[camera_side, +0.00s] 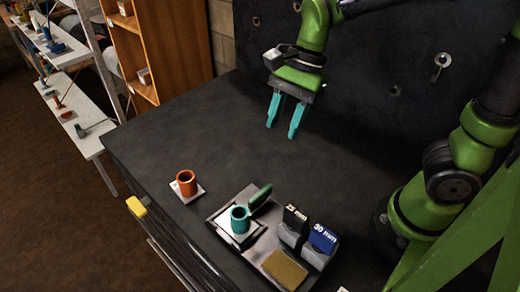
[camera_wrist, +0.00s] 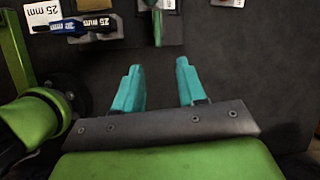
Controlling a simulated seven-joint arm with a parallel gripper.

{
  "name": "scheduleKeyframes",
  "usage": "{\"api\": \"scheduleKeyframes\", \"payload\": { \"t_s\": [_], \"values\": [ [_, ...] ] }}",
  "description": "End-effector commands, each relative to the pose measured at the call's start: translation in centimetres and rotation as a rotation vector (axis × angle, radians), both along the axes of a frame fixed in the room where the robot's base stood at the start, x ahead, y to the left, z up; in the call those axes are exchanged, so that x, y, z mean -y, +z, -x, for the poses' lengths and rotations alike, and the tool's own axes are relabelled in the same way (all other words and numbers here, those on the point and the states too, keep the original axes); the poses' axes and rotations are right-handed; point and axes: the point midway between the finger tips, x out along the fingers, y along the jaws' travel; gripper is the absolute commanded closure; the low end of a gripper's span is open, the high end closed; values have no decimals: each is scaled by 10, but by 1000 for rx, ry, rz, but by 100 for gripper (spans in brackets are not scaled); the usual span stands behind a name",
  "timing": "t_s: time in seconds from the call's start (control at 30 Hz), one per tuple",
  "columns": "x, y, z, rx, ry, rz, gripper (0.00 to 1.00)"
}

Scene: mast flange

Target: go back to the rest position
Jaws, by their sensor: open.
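My gripper (camera_side: 282,131) is open and empty, its two teal fingers pointing down above the back part of the dark table (camera_side: 190,130). The fingers also show apart in the wrist view (camera_wrist: 158,66), with only bare table between them. An orange-red cup-shaped part (camera_side: 186,178) stands on a white square plate (camera_side: 187,196) to the left of the tray. Both parts are well away from my gripper.
A black "25 mm" block (camera_side: 294,219) and a blue "30 mm" block (camera_side: 322,238) stand in grey holders beside a tan pad (camera_side: 284,270). A yellow object (camera_side: 137,206) is at the table's left edge. A dark wall panel (camera_side: 400,70) rises behind. The table's middle is clear.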

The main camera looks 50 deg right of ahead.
Motion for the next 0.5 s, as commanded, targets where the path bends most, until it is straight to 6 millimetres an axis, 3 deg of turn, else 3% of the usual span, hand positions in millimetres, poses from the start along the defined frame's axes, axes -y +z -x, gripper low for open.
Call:
{"api": "scheduleKeyframes", "payload": {
  "t_s": [0.13, 0.3, 0.5],
  "values": [
    [5, 0, 10, 203, 321, 45, 60],
    [27, 19, 29, 561, 731, 199, 60],
    [51, 37, 49, 792, 961, 445, 60]
  ]
}}
